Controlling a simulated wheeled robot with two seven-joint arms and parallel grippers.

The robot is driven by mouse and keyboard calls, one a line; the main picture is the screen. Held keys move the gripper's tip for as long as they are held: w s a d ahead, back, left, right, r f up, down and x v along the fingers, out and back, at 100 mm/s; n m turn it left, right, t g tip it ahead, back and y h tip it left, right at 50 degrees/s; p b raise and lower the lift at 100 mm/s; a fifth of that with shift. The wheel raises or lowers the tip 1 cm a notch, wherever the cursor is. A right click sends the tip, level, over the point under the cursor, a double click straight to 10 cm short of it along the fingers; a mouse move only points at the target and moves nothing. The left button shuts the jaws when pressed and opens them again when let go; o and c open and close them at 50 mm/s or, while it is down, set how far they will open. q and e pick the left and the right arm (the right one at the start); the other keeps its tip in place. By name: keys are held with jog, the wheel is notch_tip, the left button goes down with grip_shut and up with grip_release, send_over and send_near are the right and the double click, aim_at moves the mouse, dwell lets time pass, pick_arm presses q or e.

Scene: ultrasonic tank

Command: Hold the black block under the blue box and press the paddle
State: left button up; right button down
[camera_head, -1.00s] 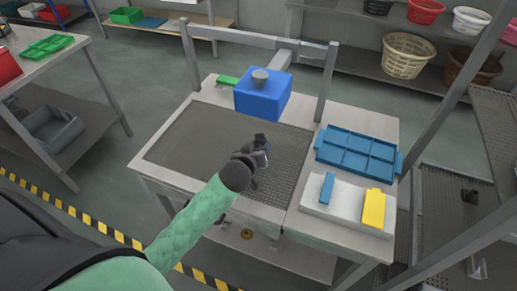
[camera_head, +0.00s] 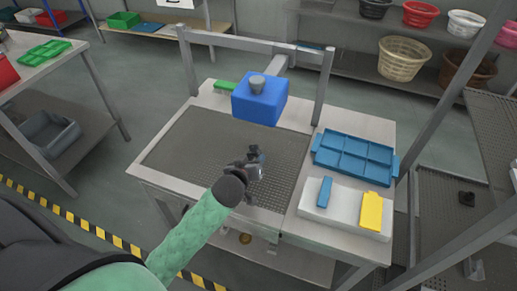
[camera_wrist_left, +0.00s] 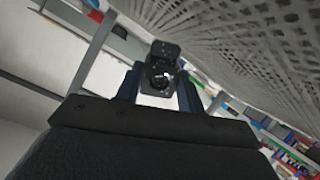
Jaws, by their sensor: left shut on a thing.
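The blue box (camera_head: 259,103) hangs from an arm of the grey frame, above the mesh-topped table, with a grey knob on top. My left gripper (camera_head: 257,156) is over the mesh, nearer the front than the blue box and appearing lower than it. In the left wrist view its fingers (camera_wrist_left: 160,92) are shut on the black block (camera_wrist_left: 163,60), which has a round opening in its face. A white base (camera_head: 346,214) on the right of the table bears a blue flat piece (camera_head: 325,191) and a yellow flat piece (camera_head: 371,211); I cannot tell which is the paddle. My right gripper is out of view.
A blue compartment tray (camera_head: 355,153) lies behind the white base. A green brush (camera_head: 224,86) lies at the table's back left. The frame's two posts (camera_head: 322,88) stand at the back. The mesh surface (camera_head: 205,150) left of my gripper is clear.

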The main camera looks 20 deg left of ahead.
pick_arm(q)
jog(key=shift+s+p, duration=0.45)
jog(key=shift+s, duration=2.9)
jog(key=w, duration=0.2)
jog(key=w+d+b, duration=0.1)
jog(key=w, duration=0.1)
jog(key=w+d+r+b, duration=0.1)
jog(key=w, duration=0.2)
jog(key=shift+r, duration=0.1)
jog(key=shift+w+d+r, duration=0.15)
jog(key=shift+w+r, duration=0.05)
jog(key=shift+w, duration=0.4)
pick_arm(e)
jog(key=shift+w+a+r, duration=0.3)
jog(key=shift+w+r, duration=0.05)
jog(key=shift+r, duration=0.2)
pick_arm(q)
jog(key=shift+r, duration=0.1)
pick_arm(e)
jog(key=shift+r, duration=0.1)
